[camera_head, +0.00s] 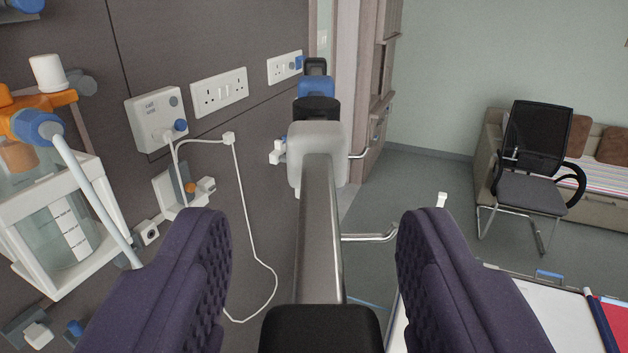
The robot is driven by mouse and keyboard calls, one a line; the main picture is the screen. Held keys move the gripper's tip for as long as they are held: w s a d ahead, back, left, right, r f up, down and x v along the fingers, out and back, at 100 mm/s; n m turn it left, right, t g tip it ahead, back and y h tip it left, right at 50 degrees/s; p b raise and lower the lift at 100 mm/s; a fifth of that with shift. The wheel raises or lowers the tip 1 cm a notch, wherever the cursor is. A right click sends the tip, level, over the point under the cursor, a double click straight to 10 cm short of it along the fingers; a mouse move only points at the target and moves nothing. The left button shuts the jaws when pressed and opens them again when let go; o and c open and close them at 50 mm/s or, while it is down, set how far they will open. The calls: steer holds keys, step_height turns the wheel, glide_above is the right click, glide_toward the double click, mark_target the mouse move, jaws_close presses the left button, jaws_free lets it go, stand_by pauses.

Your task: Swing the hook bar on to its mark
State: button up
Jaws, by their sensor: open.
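The hook bar (320,225) is a long grey metal bar running away from me up the middle of the view. A black block (320,330) is at its near end and a light grey block (318,155) at its far part. Thin metal hooks (370,237) stick out on its right side. Black and blue pieces (316,87) show behind the grey block. My gripper (314,225) is open, with one purple padded finger on each side of the bar and a clear gap on both sides. I cannot make out the mark for certain.
The dark wall panel on the left carries sockets (219,92), a white cable (255,240) and a clear canister (65,235) with a tube. A white board or tray (550,320) lies at lower right. A black chair (538,160) stands farther off, with open floor before it.

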steer(key=shift+w, duration=0.4)
jaws_close()
steer(key=a, duration=0.4)
steer(key=shift+w+a+r+p, duration=0.1)
steer(key=shift+w+r+p, duration=0.05)
steer(key=shift+r+p, duration=0.15)
steer(key=shift+a, duration=0.1)
stand_by(0.7)
